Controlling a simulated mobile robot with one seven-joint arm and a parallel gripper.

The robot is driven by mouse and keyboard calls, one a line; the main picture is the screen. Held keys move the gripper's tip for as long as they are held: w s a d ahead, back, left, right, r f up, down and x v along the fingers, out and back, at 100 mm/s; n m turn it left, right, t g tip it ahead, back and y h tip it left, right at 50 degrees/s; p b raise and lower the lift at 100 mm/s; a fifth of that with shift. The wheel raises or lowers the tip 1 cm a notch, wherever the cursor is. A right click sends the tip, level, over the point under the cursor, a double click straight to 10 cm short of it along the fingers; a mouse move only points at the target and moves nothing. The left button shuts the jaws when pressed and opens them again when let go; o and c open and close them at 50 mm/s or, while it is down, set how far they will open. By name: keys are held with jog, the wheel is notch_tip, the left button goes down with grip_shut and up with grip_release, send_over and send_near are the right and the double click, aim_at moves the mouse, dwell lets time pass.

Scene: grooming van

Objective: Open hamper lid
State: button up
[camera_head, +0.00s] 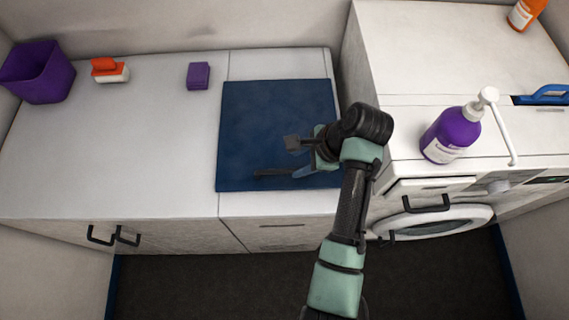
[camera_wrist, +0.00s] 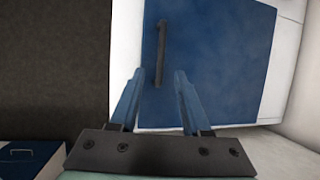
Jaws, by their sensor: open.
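The hamper lid is a blue square panel (camera_head: 270,120) lying flat and closed in the white counter; it fills much of the wrist view (camera_wrist: 220,60). A dark bar handle (camera_head: 270,173) lies along its front edge and also shows in the wrist view (camera_wrist: 161,45). My gripper (camera_head: 297,174) is above the front right part of the lid, at the handle's right end. In the wrist view, my gripper's two blue fingers (camera_wrist: 159,74) are apart, with the handle's near end showing between them. I cannot tell how high they are above it. Nothing is held.
A purple bin (camera_head: 38,72), an orange-and-white brush (camera_head: 110,70) and a purple block (camera_head: 198,75) stand on the counter to the left. A purple pump bottle (camera_head: 452,135) stands on the higher unit to the right, above a round-doored washer (camera_head: 435,222). The dark floor in front is clear.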

aim_at(281, 171)
jog(key=x, duration=0.9)
jog(key=shift+c, duration=0.3)
grip_shut()
dwell(0.9)
